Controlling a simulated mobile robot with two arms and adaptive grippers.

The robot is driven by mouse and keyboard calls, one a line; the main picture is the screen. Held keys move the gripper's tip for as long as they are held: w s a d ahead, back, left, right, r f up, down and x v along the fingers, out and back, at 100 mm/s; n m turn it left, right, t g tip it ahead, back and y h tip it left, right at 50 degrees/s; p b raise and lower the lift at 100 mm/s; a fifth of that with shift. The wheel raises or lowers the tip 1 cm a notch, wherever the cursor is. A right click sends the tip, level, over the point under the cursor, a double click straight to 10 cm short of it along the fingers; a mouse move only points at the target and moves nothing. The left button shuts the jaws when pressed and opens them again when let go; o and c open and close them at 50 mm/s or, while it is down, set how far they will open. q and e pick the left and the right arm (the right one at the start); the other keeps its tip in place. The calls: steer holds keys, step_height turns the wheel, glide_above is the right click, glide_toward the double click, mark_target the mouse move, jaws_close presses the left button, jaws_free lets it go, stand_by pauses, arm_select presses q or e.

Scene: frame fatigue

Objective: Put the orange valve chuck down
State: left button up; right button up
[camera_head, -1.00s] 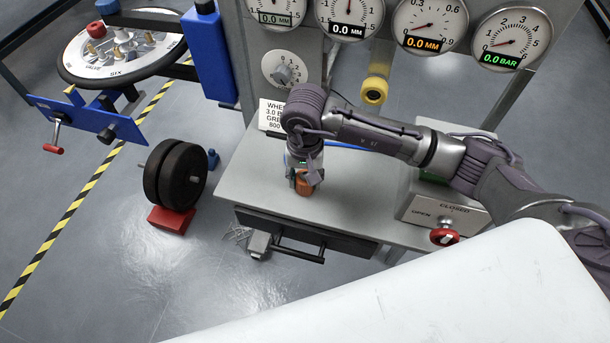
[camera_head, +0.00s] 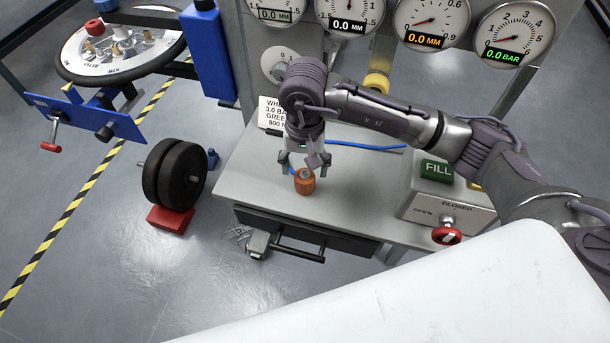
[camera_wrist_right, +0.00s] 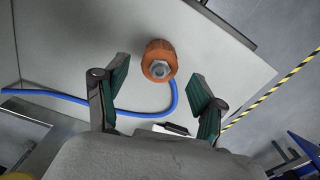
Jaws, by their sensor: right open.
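The orange valve chuck (camera_head: 304,184) stands upright on the grey bench top (camera_head: 250,190), near its front edge above the drawer. In the right wrist view the chuck (camera_wrist_right: 159,60) shows its metal centre, and a blue hose (camera_wrist_right: 150,112) curves beside it. My right gripper (camera_head: 303,168) is just above the chuck. In the right wrist view its two green-padded fingers (camera_wrist_right: 157,90) are spread wide, with clear gaps to the chuck on both sides. My left gripper is not in view.
A control box with a FILL button (camera_head: 437,171) and a red knob (camera_head: 446,235) stands at the right of the bench. A row of gauges (camera_head: 430,22) is behind. Black weights (camera_head: 175,175) on a red block stand on the floor at left.

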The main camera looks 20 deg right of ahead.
mark_target(305, 175)
step_height(305, 175, up, 8)
steer(key=b, duration=0.1)
steer(key=shift+b, duration=0.3)
stand_by(0.3)
